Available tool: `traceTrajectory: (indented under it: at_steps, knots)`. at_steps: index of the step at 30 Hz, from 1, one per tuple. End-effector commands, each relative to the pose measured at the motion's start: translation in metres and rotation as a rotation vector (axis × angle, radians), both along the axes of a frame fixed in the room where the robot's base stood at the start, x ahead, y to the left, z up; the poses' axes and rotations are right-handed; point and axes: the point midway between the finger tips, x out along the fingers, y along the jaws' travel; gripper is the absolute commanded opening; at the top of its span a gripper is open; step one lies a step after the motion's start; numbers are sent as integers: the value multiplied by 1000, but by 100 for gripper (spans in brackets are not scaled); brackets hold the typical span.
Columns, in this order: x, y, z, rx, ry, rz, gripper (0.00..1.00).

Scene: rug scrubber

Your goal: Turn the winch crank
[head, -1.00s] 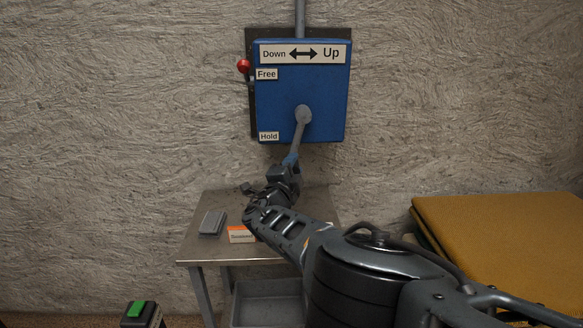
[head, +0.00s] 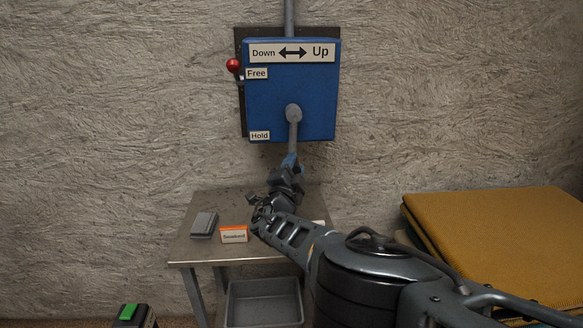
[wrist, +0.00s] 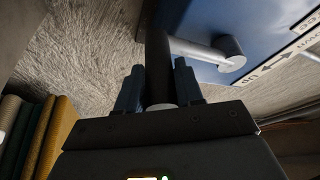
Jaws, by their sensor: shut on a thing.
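The blue winch box (head: 290,92) is on the wall, with a "Down/Up" double-arrow label at its top. Its grey crank arm (head: 293,135) hangs almost straight down from the round hub (head: 293,113). My gripper (head: 290,163) is at the crank's lower end, shut on the crank handle. In the wrist view the dark handle (wrist: 158,65) stands between my two blue fingers, and the crank hub (wrist: 232,50) is to the right. A red-knobbed lever (head: 233,66) is at the box's left side, up near the "Free" label; "Hold" is lower down.
A metal table (head: 190,250) below the winch holds a grey item (head: 204,224) and an orange-and-white box (head: 234,234). A grey bin (head: 264,303) is underneath. A folded mustard rug stack (head: 495,235) is at right. A green-topped device (head: 129,312) is at lower left.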

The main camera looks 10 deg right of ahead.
Motion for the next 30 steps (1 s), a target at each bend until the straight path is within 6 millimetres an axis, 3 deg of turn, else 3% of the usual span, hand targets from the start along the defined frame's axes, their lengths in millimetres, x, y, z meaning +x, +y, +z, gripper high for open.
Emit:
traceTrajectory:
  at_steps: [12, 13, 18, 30]
  knots:
    - [-1, -3, -4, -4, 4, -2, 0]
    - [-1, -3, -4, -4, 4, -2, 39]
    - [0, -2, -2, -5, 3, -2, 55]
    - [-1, -3, -1, -6, 2, -1, 57]
